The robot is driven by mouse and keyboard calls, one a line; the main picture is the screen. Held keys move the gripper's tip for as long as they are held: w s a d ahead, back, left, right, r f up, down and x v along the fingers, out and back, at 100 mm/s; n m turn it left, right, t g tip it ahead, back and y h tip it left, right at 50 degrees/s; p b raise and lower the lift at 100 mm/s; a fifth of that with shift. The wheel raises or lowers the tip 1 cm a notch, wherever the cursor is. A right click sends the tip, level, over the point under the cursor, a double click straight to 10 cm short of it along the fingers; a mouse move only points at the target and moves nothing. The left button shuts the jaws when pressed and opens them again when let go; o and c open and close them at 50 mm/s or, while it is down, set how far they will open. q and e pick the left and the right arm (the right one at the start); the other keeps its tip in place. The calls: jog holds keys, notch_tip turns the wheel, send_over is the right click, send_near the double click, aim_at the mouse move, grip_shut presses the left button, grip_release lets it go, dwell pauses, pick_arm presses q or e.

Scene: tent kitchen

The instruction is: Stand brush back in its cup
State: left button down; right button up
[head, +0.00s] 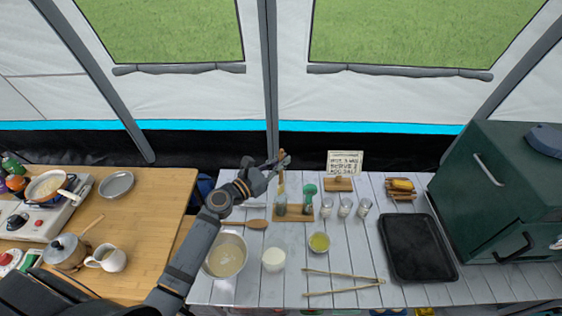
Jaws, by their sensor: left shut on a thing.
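My left gripper (280,162) reaches in from the lower left and is shut on a slim wooden-handled brush (281,184). The handle hangs down from the fingertips, nearly upright. Its lower end lines up with a small greyish cup (281,206) on a wooden board (293,216). I cannot tell whether the lower end is inside the cup or only above or behind it. My right gripper is not in view.
A green-topped item (309,190) stands close right of the cup, with several shakers (345,208) beyond. A sign (345,162) stands behind. A wooden spoon (248,225), mixing bowl (226,256) and tongs (342,284) lie nearer. A black tray (418,248) is at right.

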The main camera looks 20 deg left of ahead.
aim_at(281, 171)
pick_arm(q)
notch_tip(281, 171, down, 3)
jog(key=shift+w+f+b, duration=0.1)
jog(key=shift+b, duration=0.9)
notch_tip(281, 171, down, 2)
jog(key=shift+f+b, duration=0.1)
jog(key=shift+b, duration=0.95)
jog(key=shift+f+b, duration=1.1)
jog(key=shift+f, duration=0.15)
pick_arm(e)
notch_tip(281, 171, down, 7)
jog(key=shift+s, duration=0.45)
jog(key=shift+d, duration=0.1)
pick_arm(q)
jog(key=c, duration=1.4)
grip_release()
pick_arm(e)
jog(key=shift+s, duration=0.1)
pick_arm(q)
jog(key=shift+a, duration=0.1)
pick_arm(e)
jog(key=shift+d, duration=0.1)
